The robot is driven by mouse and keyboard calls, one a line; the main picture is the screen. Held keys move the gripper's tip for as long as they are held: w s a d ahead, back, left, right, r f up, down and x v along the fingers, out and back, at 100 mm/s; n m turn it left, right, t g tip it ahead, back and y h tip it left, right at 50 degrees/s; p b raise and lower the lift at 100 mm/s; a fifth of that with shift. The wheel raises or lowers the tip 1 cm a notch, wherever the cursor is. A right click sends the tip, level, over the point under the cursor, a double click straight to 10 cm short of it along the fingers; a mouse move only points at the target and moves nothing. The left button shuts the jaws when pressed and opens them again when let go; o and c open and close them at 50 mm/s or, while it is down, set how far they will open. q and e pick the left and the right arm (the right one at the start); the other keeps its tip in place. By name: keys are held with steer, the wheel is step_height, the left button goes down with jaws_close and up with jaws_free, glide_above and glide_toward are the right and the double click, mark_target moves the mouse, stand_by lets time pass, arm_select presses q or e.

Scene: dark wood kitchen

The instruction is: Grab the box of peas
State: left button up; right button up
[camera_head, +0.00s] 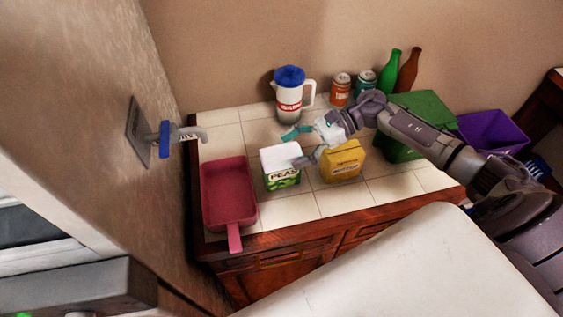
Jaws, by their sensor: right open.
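The box of peas (281,168) is a white and green carton with "PEAS" on its front. It stands upright on the tiled counter, between the pink pan and the yellow carton. My right gripper (295,147) is open. One finger is behind the box, and the other is at its right side, close to its upper right corner. I cannot tell whether a finger touches the box. My left gripper does not show.
A pink pan (228,192) lies left of the box, and a yellow carton (342,160) stands close on the right. Behind are a white pitcher (289,97), two cans (340,90) and two bottles (390,72). A green box (420,112) and a purple bin (492,132) are at the right.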

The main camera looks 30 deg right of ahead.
mark_target(287, 151)
steer(key=p+x, duration=0.1)
steer(key=x, duration=0.2)
steer(key=shift+w+a, duration=0.15)
steer(key=shift+a, duration=0.1)
steer(key=shift+d, duration=0.1)
steer(key=c, duration=0.3)
jaws_close()
